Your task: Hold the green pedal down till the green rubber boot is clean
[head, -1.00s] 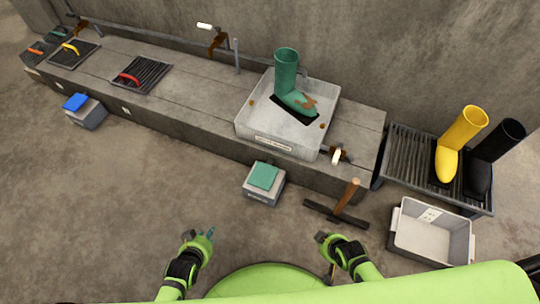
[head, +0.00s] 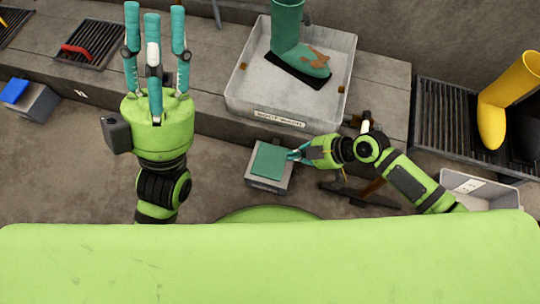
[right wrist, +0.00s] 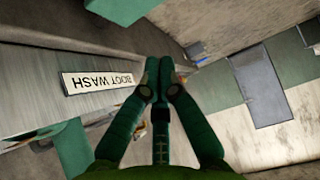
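The green rubber boot (head: 288,28) stands on a black pad in the white boot-wash tray (head: 236,92), with a brown dirt patch on its foot. Its top is cut off by the frame. The green pedal (head: 268,160) sits on a grey box on the floor in front of the tray. My right gripper (head: 293,154) is at the pedal's right edge, with its fingertips together and nothing seen between them in the right wrist view (right wrist: 160,70). I cannot tell whether it touches the pedal. My left gripper (head: 154,18) is raised at the left, fingers spread and empty.
A blue pedal (head: 14,90) on its box is at the left. A red-handled brush (head: 76,50) lies on a grate. A yellow boot (head: 500,105) and a black boot stand on the right rack. A wooden-handled tool (head: 370,188) and a grey bin (head: 478,188) lie near my right arm.

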